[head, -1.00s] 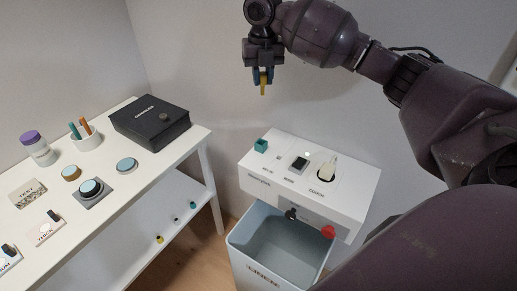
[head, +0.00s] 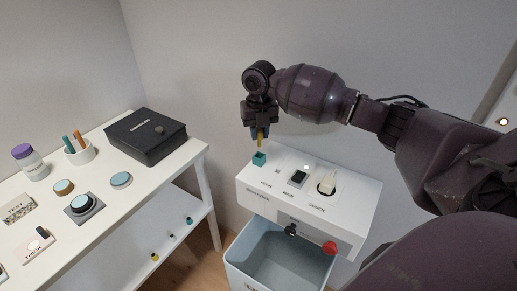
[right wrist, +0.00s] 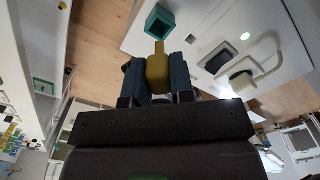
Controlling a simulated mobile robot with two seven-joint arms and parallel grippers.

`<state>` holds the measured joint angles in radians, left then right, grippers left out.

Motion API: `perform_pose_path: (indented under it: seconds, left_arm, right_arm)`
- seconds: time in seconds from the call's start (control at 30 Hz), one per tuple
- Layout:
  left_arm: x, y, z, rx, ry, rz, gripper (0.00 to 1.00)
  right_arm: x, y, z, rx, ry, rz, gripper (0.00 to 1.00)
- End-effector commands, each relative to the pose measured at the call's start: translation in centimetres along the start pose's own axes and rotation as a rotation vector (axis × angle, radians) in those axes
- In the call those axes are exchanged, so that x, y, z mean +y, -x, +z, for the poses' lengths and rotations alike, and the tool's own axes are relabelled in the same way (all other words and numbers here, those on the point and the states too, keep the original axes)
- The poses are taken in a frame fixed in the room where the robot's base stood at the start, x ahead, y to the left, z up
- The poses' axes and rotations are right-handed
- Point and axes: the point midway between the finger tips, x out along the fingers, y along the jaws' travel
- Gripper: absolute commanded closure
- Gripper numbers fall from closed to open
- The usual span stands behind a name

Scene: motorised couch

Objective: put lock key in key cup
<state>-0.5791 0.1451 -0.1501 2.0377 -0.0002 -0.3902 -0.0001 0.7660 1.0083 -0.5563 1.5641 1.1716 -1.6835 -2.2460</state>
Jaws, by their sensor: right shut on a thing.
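The lock key is a small yellow piece (right wrist: 158,70) with a narrow tip, pinched between the fingers in the right wrist view. My right gripper (head: 260,132) is shut on the lock key (head: 260,142), which points down. The key cup is a small teal square cup (head: 259,158) at the back left corner of the white control box. In the right wrist view the cup (right wrist: 159,22) lies just beyond the key's tip. The key hangs just above the cup in the head view; whether its tip has entered the cup I cannot tell. My left gripper is not in view.
The white control box (head: 345,215) carries a dark switch, a lit green lamp and a cream plug (head: 328,182). A red knob (head: 330,248) is on its front, above a grey bin (head: 262,262). A white shelf table (head: 150,183) with several items stands left.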

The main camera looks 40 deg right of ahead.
Motion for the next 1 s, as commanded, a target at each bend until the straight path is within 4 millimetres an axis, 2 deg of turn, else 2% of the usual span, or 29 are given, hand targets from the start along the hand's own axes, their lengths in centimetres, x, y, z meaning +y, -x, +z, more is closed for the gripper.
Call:
perform_pose_path:
  seconds: [0.17,0.53,0.97,1.0]
  left_arm:
    - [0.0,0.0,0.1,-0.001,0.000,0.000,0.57]
    - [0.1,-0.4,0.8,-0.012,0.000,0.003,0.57]
    - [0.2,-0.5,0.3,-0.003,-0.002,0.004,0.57]
    - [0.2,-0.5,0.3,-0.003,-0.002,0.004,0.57]
  right_arm:
    - [0.0,-0.8,0.0,0.000,0.000,-0.001,1.00]
    - [0.0,-5.9,0.0,0.002,0.000,0.000,1.00]
    - [0.0,-6.3,0.0,-0.001,-0.001,0.000,1.00]
    - [0.0,-6.3,0.0,-0.001,-0.001,0.000,0.74]
